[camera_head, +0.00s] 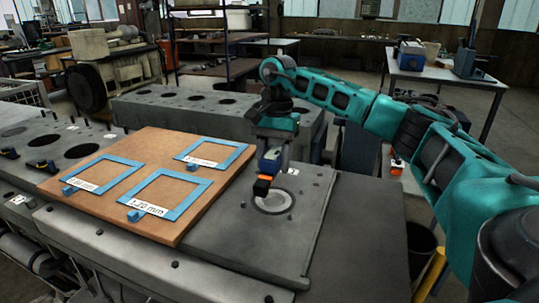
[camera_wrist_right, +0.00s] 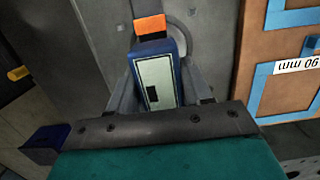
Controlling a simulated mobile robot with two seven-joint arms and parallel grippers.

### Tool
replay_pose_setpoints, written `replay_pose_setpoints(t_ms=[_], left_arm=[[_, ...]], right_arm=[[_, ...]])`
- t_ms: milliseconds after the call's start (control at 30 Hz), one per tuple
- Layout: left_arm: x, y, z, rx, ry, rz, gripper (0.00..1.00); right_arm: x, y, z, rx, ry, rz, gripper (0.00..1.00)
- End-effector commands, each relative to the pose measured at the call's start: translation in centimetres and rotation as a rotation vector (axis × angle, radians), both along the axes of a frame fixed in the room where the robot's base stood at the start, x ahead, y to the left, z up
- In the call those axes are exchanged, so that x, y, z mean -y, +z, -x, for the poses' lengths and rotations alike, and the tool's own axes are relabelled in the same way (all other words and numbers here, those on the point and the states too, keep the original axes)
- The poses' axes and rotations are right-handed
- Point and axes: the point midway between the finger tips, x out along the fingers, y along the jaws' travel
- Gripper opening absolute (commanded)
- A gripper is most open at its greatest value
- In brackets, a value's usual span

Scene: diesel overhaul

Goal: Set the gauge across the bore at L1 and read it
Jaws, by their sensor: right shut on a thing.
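My right gripper (camera_head: 272,153) is shut on the gauge (camera_head: 270,164), a blue block with an orange end. It holds the gauge over a bore with a pale ring (camera_head: 284,206) in the grey block top. In the head view the orange end overlaps the ring's upper left edge; I cannot tell whether it touches. In the right wrist view the gauge (camera_wrist_right: 157,80) stands between both fingers of the gripper (camera_wrist_right: 160,88), its pale face with a small dark patch towards me. The gauge hides part of the ring (camera_wrist_right: 205,42) there. No L1 label is readable. My left gripper is not in view.
A brown board (camera_head: 110,214) with blue square frames and millimetre labels lies left of the bore. Another engine block (camera_head: 160,110) with several bores stands behind it. A dark flat surface (camera_head: 368,235) lies to the right. A table (camera_head: 445,75) stands at the back right.

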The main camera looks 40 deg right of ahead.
Motion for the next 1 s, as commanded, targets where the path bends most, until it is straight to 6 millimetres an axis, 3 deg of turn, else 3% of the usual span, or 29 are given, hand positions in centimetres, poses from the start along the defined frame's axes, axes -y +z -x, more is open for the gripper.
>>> replay_pose_setpoints(t_ms=[367,500,1000], left_arm=[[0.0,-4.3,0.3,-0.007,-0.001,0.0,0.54],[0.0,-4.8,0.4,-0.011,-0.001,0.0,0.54],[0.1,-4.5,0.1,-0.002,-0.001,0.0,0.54]], right_arm=[[0.0,-5.0,0.0,0.003,0.0,0.001,0.19],[0.0,-6.2,0.0,0.0,0.0,0.0,0.19],[0.0,-6.6,0.0,0.002,0.001,-0.001,0.19]])
